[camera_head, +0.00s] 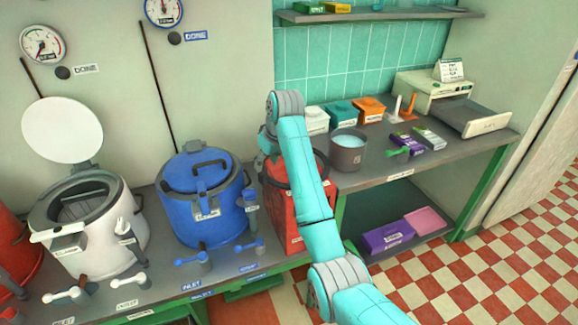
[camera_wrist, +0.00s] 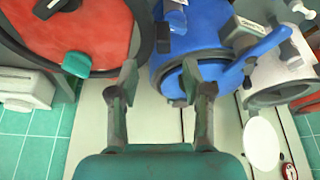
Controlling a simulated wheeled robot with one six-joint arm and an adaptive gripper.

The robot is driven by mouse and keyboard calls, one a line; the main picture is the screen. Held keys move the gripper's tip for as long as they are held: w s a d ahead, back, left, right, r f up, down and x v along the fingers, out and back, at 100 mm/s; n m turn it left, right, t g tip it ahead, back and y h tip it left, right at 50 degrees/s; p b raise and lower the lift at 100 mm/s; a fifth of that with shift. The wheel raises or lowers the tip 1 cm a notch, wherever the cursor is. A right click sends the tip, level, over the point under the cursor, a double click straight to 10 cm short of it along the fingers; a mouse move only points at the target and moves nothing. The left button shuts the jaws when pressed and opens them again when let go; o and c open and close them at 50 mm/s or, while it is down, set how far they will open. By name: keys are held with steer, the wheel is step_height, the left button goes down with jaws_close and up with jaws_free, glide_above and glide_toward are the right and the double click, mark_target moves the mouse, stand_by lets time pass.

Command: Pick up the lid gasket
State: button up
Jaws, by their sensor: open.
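I cannot pick out the lid gasket for certain. A dark ring (camera_head: 322,168) shows around the top of the red kettle (camera_head: 280,215), partly behind my arm; in the wrist view it is the dark rim (camera_wrist: 146,30) around the red round top (camera_wrist: 90,25). I cannot tell whether it is a loose gasket or part of the kettle. My gripper (camera_wrist: 159,75) is open, with nothing between its fingers. In the wrist view its fingers lie across the gap between the red kettle and the blue kettle (camera_wrist: 205,30). In the head view my gripper is mostly hidden behind my wrist.
The blue kettle (camera_head: 205,215) is closed, left of my arm. The white kettle (camera_head: 85,245) stands open, its round lid (camera_head: 62,130) raised. A grey pot (camera_head: 348,152) and small boxes (camera_head: 368,108) stand on the right bench. Levers stick out along the front edge.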

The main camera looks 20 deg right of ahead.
mark_target(262, 173)
steer(key=shift+x, duration=3.4)
steer(key=shift+s+a, duration=0.15)
steer(key=shift+a, duration=0.05)
jaws_close()
